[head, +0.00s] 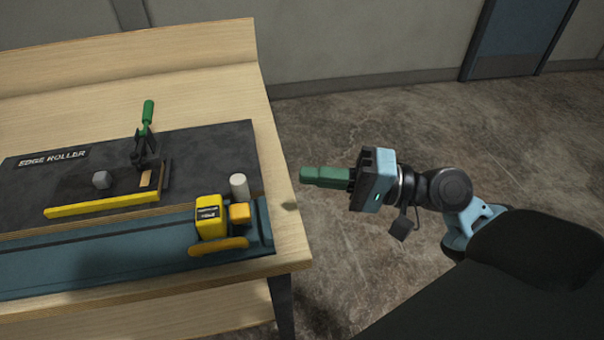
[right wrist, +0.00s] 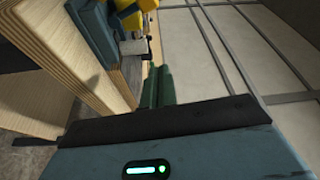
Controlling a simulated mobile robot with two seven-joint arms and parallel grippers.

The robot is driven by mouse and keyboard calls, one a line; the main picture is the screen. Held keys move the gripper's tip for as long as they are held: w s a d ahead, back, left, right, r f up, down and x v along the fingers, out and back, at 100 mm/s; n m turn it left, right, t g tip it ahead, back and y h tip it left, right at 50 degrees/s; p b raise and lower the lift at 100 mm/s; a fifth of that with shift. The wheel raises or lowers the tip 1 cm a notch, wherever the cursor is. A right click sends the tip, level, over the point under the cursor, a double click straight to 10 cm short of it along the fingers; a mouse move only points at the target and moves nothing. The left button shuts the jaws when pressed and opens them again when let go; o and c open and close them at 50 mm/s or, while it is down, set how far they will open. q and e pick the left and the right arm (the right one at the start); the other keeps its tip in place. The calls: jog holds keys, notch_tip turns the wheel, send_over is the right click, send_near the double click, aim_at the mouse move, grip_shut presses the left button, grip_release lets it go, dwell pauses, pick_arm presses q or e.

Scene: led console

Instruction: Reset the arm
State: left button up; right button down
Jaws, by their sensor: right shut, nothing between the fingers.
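My right gripper (head: 303,174) has green fingers and a light blue body. It hangs over the floor just right of the bench's right edge, apart from the bench. Its fingers are shut with nothing between them. In the right wrist view the green fingers (right wrist: 158,86) point up the picture, close together, with the bench's edge to their left. My left gripper is not in view.
A wooden bench (head: 205,45) fills the left. On it are a black "EDGE ROLLER" board (head: 215,150), a green-handled clamp (head: 147,113), a yellow bar (head: 100,205), a yellow block (head: 211,218) and a white cylinder (head: 239,187). Open floor (head: 400,110) lies behind my right arm.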

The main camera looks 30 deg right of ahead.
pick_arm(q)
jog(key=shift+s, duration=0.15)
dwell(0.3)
